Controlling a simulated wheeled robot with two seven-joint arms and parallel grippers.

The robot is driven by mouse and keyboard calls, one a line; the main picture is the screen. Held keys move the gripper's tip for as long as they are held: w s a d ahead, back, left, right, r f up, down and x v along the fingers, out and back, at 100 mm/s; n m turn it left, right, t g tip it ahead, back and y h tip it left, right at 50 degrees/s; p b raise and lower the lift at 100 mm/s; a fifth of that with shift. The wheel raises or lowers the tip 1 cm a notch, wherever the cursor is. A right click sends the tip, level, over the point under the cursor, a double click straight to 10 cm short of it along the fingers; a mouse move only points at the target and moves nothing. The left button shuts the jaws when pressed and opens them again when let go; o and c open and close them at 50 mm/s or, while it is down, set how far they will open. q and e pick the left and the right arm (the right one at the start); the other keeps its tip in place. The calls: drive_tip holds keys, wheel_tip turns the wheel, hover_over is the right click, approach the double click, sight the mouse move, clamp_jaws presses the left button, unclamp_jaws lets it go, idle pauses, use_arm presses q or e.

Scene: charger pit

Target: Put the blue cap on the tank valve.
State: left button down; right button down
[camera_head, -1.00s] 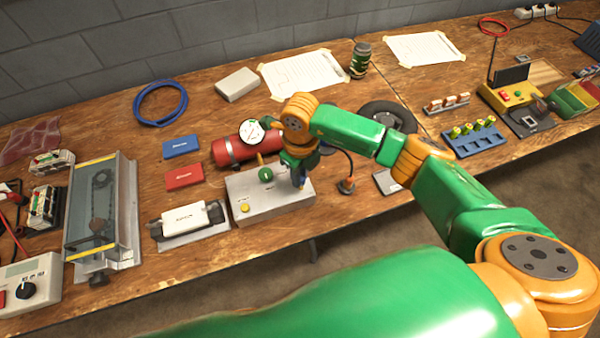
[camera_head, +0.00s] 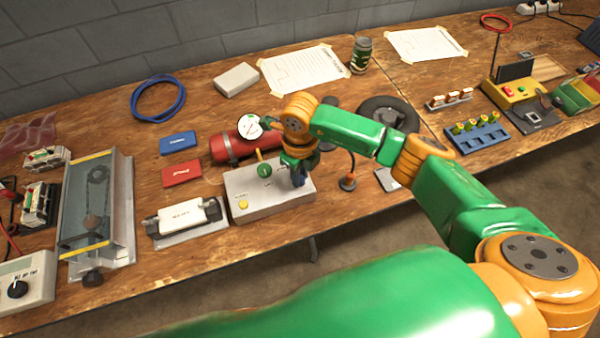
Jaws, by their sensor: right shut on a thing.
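The red tank (camera_head: 232,146) lies on the bench with a round white gauge (camera_head: 249,127) at its upper side. My right wrist and gripper cover the tank's right end, so I cannot make out the valve. My right gripper (camera_head: 299,181) points down over the right part of a grey box (camera_head: 272,204) in front of the tank. It is shut on a small dark blue piece, apparently the blue cap; the fingers hide most of it. I cannot tell whether the cap touches the box. My left gripper is not in view.
The grey box carries a yellow button (camera_head: 243,204) and a green knob (camera_head: 264,170) close left of my gripper. Blue (camera_head: 178,142) and red (camera_head: 182,174) boxes lie left of the tank.

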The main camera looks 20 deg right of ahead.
drive_tip(key=shift+f, duration=0.3)
drive_tip(key=c, duration=0.7)
unclamp_jaws()
drive_tip(key=shift+r, duration=0.1)
wheel_tip(320, 180, up, 6)
drive_tip(key=shift+f+b, duration=0.1)
drive_tip(key=shift+b, duration=0.75)
drive_tip(key=shift+r, duration=0.55)
